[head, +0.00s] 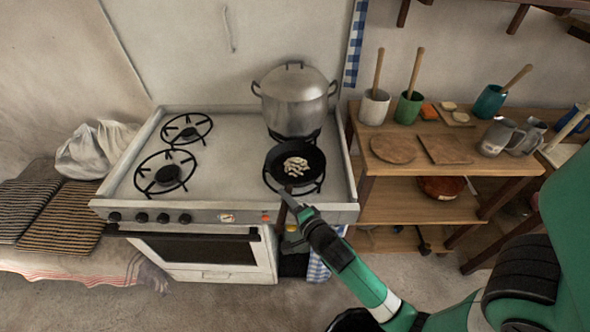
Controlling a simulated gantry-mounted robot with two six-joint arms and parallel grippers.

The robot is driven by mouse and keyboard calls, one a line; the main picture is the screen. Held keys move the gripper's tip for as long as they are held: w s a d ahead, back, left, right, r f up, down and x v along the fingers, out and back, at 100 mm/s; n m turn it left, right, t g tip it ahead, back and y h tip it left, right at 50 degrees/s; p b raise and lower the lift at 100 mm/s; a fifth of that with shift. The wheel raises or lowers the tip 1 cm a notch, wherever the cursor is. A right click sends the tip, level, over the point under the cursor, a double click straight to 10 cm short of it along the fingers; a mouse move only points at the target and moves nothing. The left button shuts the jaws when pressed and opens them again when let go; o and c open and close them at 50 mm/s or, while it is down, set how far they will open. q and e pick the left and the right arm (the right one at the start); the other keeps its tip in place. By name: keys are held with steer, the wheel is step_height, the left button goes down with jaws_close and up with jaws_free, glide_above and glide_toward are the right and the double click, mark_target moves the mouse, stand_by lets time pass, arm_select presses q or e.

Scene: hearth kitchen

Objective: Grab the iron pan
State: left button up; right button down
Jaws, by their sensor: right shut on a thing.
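The black iron pan (311,157) sits on the front right burner of the white stove, with pale pieces of food (297,167) in it. Its handle points toward the stove's front edge. My right gripper (287,197) reaches in from the lower right and is shut on the pan's handle at the front edge. The fingertips are small and partly hidden in this view. My left gripper is not in view.
A large lidded metal pot (295,98) stands on the back right burner, just behind the pan. The two left burners (167,172) are empty. A wooden shelf (465,178) with cups, boards and jugs stands to the right.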

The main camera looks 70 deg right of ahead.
steer(key=shift+r, duration=0.25)
